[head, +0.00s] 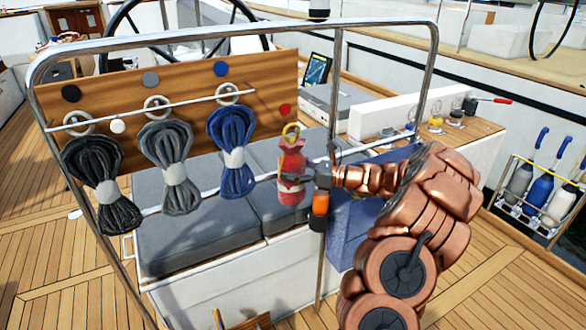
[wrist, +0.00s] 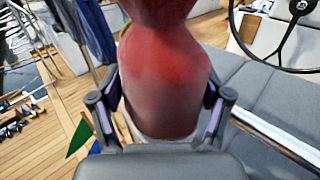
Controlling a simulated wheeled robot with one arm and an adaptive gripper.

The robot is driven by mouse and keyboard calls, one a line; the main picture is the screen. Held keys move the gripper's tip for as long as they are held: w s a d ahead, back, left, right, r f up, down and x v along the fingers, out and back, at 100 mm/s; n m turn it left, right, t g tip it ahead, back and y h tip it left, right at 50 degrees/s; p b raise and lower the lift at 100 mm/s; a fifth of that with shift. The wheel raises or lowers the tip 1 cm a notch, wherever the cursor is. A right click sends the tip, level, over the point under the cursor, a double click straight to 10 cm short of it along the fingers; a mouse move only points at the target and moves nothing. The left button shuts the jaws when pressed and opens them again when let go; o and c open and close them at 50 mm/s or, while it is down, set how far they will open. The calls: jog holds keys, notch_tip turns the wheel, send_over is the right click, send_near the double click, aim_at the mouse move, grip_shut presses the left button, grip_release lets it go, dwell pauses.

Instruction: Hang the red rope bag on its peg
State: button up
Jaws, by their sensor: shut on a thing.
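The red rope bag (head: 292,172) hangs upright in my gripper (head: 297,182), with a yellow ring (head: 291,131) at its top. My gripper is shut around the bag's middle; in the wrist view the bag (wrist: 160,75) fills the space between the two fingers (wrist: 160,105). The wooden board (head: 180,98) behind carries black, grey and blue round markers, and a red marker (head: 285,109) at its right end. The bag is below the red marker, apart from the board. A peg beneath the red marker cannot be made out.
Black (head: 100,180), grey (head: 172,165) and blue (head: 232,150) rope coils hang left of the bag. A white ball (head: 118,126) sits on the rail. Grey cushions (head: 190,230) lie below.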

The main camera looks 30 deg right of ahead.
jog(key=o, duration=1.4)
jog(key=shift+s, duration=0.1)
jog(key=v, duration=1.2)
